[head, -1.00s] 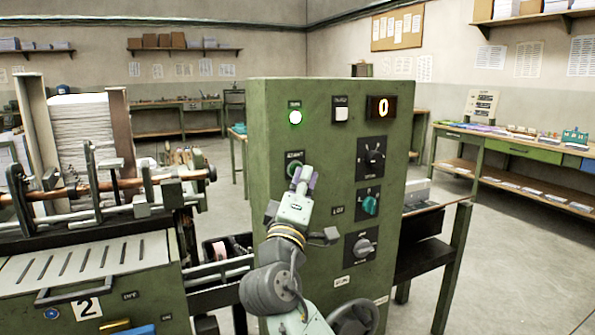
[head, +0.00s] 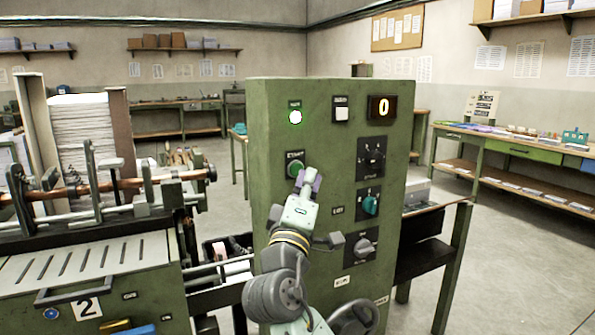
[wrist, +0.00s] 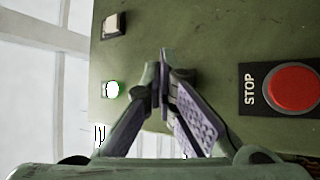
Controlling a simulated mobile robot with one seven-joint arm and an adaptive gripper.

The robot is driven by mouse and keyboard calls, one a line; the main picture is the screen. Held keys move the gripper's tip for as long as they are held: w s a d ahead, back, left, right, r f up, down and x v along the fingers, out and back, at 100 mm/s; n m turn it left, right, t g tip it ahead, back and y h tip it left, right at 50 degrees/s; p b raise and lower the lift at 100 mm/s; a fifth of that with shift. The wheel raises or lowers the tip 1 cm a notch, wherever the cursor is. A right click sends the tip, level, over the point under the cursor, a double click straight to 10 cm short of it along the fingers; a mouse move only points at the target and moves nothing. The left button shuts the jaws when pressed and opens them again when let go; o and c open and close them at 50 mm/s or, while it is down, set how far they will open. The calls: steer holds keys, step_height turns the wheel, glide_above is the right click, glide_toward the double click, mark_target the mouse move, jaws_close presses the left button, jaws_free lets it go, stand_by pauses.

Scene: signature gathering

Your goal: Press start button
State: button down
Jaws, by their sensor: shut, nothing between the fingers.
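The round green start button (head: 294,169) sits under a "START" label on the left side of the green control panel (head: 330,190). My gripper (head: 307,181) is shut and empty, with its purple-padded fingertips just right of and below the button in the head view. The button is partly overlapped by the fingertips, and I cannot tell whether they touch it. In the wrist view the closed fingertips (wrist: 163,62) are in front of the green panel, and the start button is hidden there. A red STOP button (wrist: 292,88) shows at the right of the wrist view.
A lit lamp (head: 295,117) is above the start button, and a display (head: 383,107) reads 0. Dark knobs and a teal knob (head: 370,205) are to the right on the panel. A machine with a paper stack (head: 80,125) stands at left.

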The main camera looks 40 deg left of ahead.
steer(key=d, duration=0.1)
steer(key=s+d, duration=0.1)
steer(key=d, duration=0.1)
steer(key=s+d, duration=0.1)
steer(key=shift+d, duration=0.3)
stand_by(0.8)
